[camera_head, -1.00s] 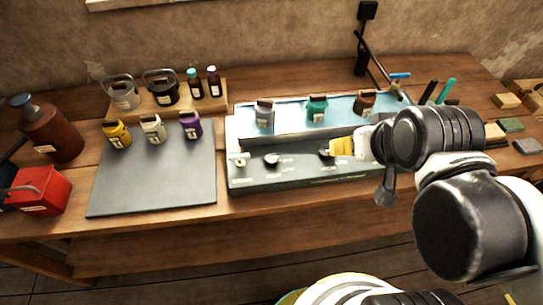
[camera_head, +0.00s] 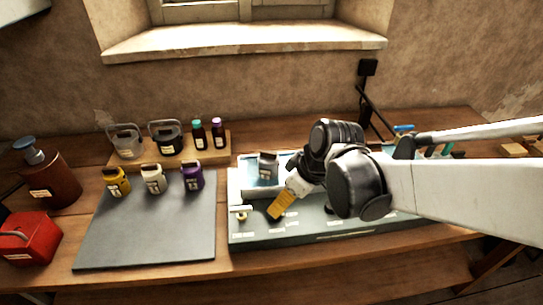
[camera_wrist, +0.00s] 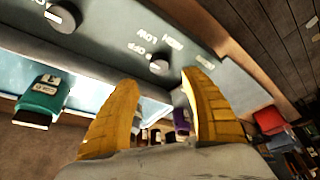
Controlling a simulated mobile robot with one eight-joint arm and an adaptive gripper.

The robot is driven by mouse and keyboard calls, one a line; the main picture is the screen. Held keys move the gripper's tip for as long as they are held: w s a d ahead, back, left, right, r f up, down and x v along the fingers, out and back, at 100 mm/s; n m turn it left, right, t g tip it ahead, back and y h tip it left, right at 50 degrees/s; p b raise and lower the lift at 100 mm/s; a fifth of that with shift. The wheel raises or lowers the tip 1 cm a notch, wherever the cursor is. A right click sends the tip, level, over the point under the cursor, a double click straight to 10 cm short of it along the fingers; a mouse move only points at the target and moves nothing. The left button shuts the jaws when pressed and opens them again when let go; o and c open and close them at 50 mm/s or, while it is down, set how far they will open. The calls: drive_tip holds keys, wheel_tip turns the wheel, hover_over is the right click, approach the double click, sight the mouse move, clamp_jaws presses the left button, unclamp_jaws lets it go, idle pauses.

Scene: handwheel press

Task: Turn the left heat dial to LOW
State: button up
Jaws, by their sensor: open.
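My gripper (camera_wrist: 159,80) is open and empty, with yellow fingers to either side of the dial and a visible gap.
A teal jar (camera_wrist: 42,100) shows in the wrist view.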

drive_tip(key=b+x, duration=0.3)
drive_tip(key=x, duration=0.5)
drive_tip(key=shift+d, duration=0.1)
drive_tip(key=c, duration=1.2)
